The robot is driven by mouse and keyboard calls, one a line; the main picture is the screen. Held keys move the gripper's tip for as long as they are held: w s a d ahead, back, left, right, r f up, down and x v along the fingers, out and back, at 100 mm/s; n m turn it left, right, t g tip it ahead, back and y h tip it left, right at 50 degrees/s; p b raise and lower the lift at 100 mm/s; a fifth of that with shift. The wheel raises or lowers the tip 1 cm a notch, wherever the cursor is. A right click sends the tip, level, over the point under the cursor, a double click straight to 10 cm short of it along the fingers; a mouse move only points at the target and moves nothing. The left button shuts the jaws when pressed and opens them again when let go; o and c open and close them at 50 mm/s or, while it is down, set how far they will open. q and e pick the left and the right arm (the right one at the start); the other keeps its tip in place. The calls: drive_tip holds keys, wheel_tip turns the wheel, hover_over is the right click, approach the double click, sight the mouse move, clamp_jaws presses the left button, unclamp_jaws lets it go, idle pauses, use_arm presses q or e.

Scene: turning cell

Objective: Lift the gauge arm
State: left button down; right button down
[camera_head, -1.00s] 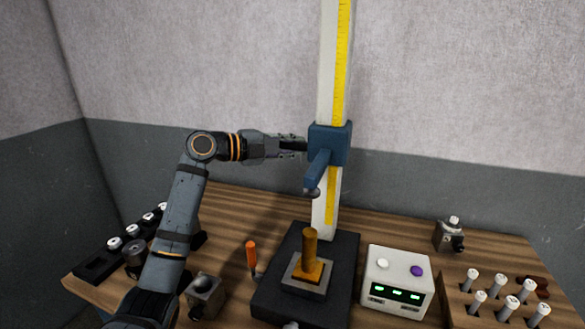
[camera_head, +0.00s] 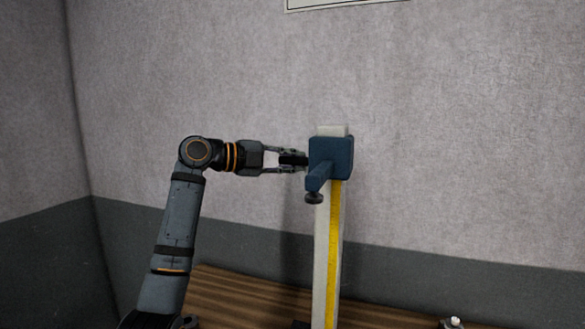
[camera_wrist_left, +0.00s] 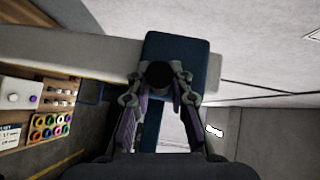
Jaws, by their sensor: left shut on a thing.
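The blue gauge arm (camera_head: 330,158) sits near the top of a pale upright column (camera_head: 322,265) with a yellow scale strip. Its lower part juts toward me and ends in a dark round tip. My left gripper (camera_head: 292,160) comes in from the left and is shut on the dark knob at the arm's left side. In the left wrist view the dark round knob (camera_wrist_left: 159,75) lies between the fingers, with the blue gauge arm (camera_wrist_left: 196,52) behind it. My right gripper is not in view.
The wooden table (camera_head: 225,288) shows at the bottom of the head view. A pale sign (camera_head: 340,3) hangs on the wall at the top. The left wrist view shows a panel of coloured rings (camera_wrist_left: 48,126). The space around the column top is clear.

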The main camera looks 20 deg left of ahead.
use_arm(q)
drive_tip(key=shift+r, duration=0.45)
drive_tip(key=c, duration=1.2)
unclamp_jaws()
drive_tip(key=shift+f, duration=0.1)
drive_tip(key=v, duration=1.2)
drive_tip(key=shift+a, duration=0.1)
